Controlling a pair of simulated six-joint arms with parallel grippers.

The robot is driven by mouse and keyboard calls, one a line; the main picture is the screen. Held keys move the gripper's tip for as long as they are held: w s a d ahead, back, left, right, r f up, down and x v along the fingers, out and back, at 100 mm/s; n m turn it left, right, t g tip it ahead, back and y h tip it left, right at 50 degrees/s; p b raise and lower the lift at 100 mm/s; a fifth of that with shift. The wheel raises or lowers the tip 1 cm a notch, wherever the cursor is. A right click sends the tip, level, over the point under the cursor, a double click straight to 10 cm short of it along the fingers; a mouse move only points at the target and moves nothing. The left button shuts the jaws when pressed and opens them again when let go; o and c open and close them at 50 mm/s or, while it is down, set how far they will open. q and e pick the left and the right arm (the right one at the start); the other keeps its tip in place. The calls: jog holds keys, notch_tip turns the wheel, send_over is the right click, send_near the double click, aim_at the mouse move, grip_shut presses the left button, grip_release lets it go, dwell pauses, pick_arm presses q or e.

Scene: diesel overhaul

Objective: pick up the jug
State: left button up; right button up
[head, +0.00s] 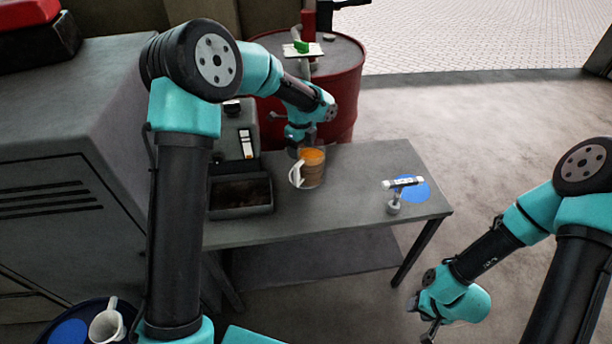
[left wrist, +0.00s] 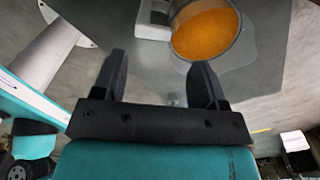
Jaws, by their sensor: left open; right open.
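The jug (head: 312,175) stands upright on the grey table, clear-walled with a white handle on its left and orange-brown liquid inside. In the left wrist view the jug (left wrist: 207,32) shows from above, its orange liquid filling the round mouth. My left gripper (head: 301,144) is just behind and above the jug in the head view. In the left wrist view my left gripper (left wrist: 160,78) is open with nothing between its fingers; the jug and its white handle (left wrist: 154,20) lie beyond the fingertips. My right gripper (head: 432,328) is low at the right, off the table, empty.
The grey table (head: 350,215) holds an open dark tray (head: 240,209) left of the jug and a small stand with a white bar (head: 403,183) beside a blue disc (head: 416,190). A red drum (head: 345,85) stands behind. A pale cup-like vessel (head: 107,323) sits lower left.

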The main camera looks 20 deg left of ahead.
aim_at(300, 162)
pick_arm(q)
jog(key=shift+f, duration=1.15)
jog(key=shift+a+f, duration=0.2)
jog(key=shift+f, duration=2.4)
grip_shut()
